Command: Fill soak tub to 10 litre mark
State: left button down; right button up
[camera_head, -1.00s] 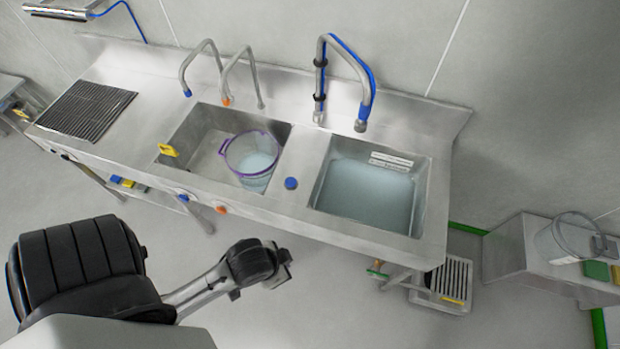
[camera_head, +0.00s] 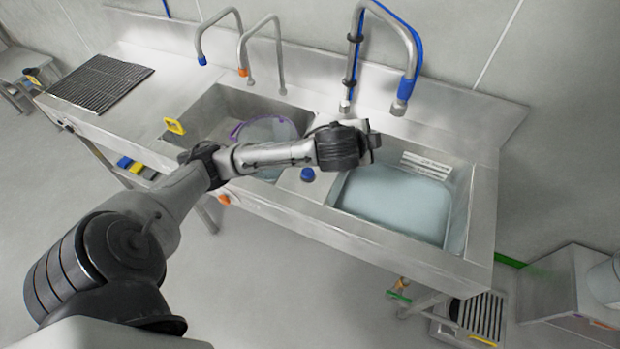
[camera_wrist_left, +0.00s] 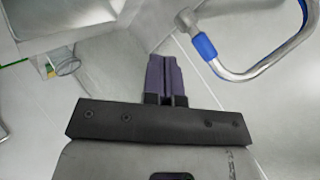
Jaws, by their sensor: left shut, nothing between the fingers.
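The right basin (camera_head: 462,195) of the steel sink holds pale blue water. White marked strips (camera_head: 428,165) sit on its back wall, too small to read. A clear bucket with a purple rim (camera_head: 268,130) stands in the left basin (camera_head: 208,108), half hidden behind my left arm. A tall tap with a blue hose (camera_head: 404,88) hangs over the back of the right basin; a blue-collared tap spout (camera_wrist_left: 205,46) shows in the left wrist view. My left gripper (camera_head: 372,140) is above the right basin's left edge, below and left of the spout. Its fingers (camera_wrist_left: 168,66) are shut and empty.
Two thinner taps, one blue-tipped (camera_head: 202,60) and one orange-tipped (camera_head: 243,72), stand behind the left basin. A yellow tag (camera_head: 174,126) hangs on the left basin's rim. A bench stands at right (camera_head: 560,290).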

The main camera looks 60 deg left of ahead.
pick_arm(q)
jog(key=w+a+f+m+g+y+b, duration=0.1)
jog(key=a+f+g+b, duration=0.1)
jog(key=a, duration=0.5)
jog(key=a+f+m+g+y+b, duration=0.1)
jog(key=a+f+g+b, duration=0.15)
jog(key=a, duration=0.45)
jog(key=s+a+f+m+g+h, duration=0.1)
jog(key=s+f+m+g+h, duration=0.1)
jog(key=m, duration=0.8)
jog(key=s+a+f+m+g+h+p, duration=0.1)
jog(key=s+a+f+m+g+h, duration=0.1)
jog(key=f+m, duration=0.5)
jog(key=shift+s+m+g+h, duration=0.85)
jog(key=shift+m+h, duration=0.25)
jog(key=shift+m, duration=0.4)
pick_arm(e)
jog(key=shift+f, duration=2.4)
pick_arm(q)
jog(key=shift+a, duration=0.1)
jog(key=shift+f, duration=0.1)
